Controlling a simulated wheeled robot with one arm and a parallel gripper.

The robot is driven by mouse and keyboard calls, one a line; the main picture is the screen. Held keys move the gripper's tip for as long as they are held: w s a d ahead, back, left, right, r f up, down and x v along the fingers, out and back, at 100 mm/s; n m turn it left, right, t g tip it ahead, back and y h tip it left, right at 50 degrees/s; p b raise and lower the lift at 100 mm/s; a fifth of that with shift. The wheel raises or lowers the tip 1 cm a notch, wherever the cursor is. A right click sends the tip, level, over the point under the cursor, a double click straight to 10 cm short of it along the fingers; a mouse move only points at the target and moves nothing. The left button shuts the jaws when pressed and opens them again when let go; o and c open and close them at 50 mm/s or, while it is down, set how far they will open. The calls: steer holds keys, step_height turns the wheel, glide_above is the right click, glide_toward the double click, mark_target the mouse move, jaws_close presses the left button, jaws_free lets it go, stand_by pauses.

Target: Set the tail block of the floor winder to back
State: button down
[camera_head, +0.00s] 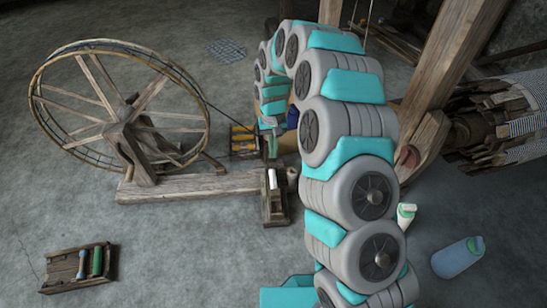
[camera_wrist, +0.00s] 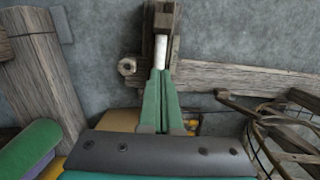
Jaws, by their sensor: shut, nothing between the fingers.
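The floor winder (camera_head: 190,187) stands at the left, with a large spoked wheel (camera_head: 92,95) on a wooden base beam. At the beam's right end is a dark wooden block, seemingly the tail block (camera_head: 274,207), with a white spool or pin. The block shows at the top of the wrist view (camera_wrist: 160,15), the white piece (camera_wrist: 160,48) below it. My gripper (camera_wrist: 160,72) has green fingers together and empty, their tips overlapping the white piece in the picture; I cannot tell whether they touch. In the head view my gripper (camera_head: 272,147) is small and partly hidden behind my arm.
A small crate with yellow spools (camera_head: 243,138) stands behind the beam. A wooden tray with green and blue spools (camera_head: 80,268) lies front left. Loom posts (camera_head: 445,75) rise at the right, and a blue-grey bottle (camera_head: 458,258) lies on the floor. The front left floor is mostly clear.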

mark_target(276, 193)
steer(key=f, duration=0.2)
steer(key=s+f, duration=0.1)
steer(key=f, duration=0.5)
steer(key=shift+s+f, duration=0.25)
steer(key=shift+s, duration=0.1)
steer(key=shift+s+d+f+b, duration=0.1)
steer(key=shift+s+f+b, duration=0.05)
steer(key=shift+s, duration=0.3)
steer(key=shift+s+d+f+b, duration=0.1)
steer(key=shift+s+b, duration=0.05)
steer(key=shift+s, duration=0.3)
steer(key=shift+s+f, duration=0.4)
steer(key=shift+s, duration=0.3)
steer(key=shift+s+d, duration=0.2)
steer(key=shift+s, duration=1.35)
